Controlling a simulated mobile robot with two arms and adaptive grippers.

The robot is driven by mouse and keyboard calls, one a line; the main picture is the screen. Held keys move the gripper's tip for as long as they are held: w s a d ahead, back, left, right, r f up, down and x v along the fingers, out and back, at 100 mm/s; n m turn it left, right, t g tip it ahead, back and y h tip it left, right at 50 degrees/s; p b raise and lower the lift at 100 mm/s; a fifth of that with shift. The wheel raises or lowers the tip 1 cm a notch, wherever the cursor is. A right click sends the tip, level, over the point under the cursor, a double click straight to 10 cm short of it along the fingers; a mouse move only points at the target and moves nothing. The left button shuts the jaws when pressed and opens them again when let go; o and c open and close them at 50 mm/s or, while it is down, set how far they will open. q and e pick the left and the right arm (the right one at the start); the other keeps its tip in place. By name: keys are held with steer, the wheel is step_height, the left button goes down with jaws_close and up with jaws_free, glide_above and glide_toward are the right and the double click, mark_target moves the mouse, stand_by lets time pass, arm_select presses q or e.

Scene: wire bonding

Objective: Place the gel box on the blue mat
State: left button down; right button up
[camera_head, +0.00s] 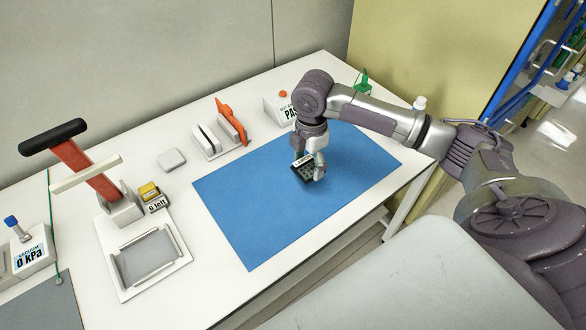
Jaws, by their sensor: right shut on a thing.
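The blue mat (262,208) lies flat on the white table. My right gripper (310,172) is over the right part of the mat, pointing down. It is shut on a small dark box with a pale label, the gel box (302,172). The box looks slightly tilted. It is at or just above the mat; I cannot tell whether it touches. The fingers hide part of the box. My left gripper is not in view.
A press with a black and red handle (85,170) stands at the left, beside a tray (150,255). A yellow-topped block (150,192), a grey pad (172,159), a rack with an orange piece (222,135) and a labelled box (284,108) line the back. The mat's left half is clear.

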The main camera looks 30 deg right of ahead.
glide_above(292, 178)
step_height(292, 178, down, 3)
steer(key=shift+f+p, duration=0.45)
steer(key=shift+f, duration=1.65)
steer(key=o, duration=1.1)
steer(key=shift+f, duration=0.1)
steer(key=shift+o, duration=0.2)
step_height(292, 178, up, 12)
steer(key=shift+b, duration=0.35)
